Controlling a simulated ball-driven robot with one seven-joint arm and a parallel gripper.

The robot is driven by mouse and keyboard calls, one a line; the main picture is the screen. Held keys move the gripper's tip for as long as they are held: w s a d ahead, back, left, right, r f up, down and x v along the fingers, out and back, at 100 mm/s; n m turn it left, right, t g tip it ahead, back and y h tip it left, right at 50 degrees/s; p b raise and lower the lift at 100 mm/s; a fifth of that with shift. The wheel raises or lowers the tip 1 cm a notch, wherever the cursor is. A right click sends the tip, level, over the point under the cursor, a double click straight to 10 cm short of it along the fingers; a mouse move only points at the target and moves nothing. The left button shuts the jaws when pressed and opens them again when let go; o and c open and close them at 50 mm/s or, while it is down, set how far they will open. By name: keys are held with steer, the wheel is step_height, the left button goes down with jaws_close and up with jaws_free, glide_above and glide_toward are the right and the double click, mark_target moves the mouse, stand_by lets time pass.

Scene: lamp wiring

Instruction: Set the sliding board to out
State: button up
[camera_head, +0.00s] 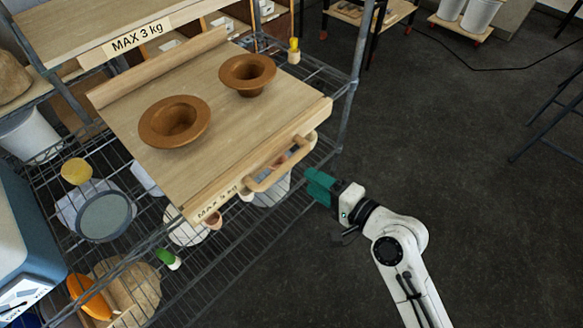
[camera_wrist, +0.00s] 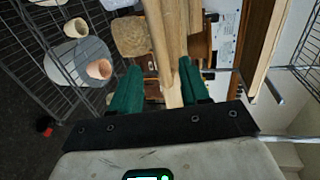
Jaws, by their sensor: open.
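The sliding board (camera_head: 215,105) is a light wooden panel with a raised strip along its back edge and a "MAX 3 kg" label on its front edge. It lies level above a wire shelf. A wooden bar handle (camera_head: 283,163) sticks out from its front. My gripper (camera_head: 318,187) with green fingers is just in front and to the right of the handle, apparently apart from it. In the wrist view my gripper (camera_wrist: 158,70) is open, with a wooden bar, likely the handle (camera_wrist: 168,40), in line with the gap between the fingers. Nothing is held.
Two brown bowls (camera_head: 175,121) (camera_head: 247,73) stand on the board. An upper wooden board (camera_head: 85,27) is behind it. The wire shelf (camera_head: 225,245) below holds plates, pots and a green-capped bottle (camera_head: 168,259). The dark floor (camera_head: 450,130) to the right is mostly clear.

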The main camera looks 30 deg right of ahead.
mark_target(289, 168)
steer(key=p+x, duration=0.1)
steer(key=x, duration=0.8)
steer(key=shift+w+a+f, duration=0.15)
steer(key=shift+w, duration=0.15)
steer(key=shift+c, duration=0.3)
jaws_close()
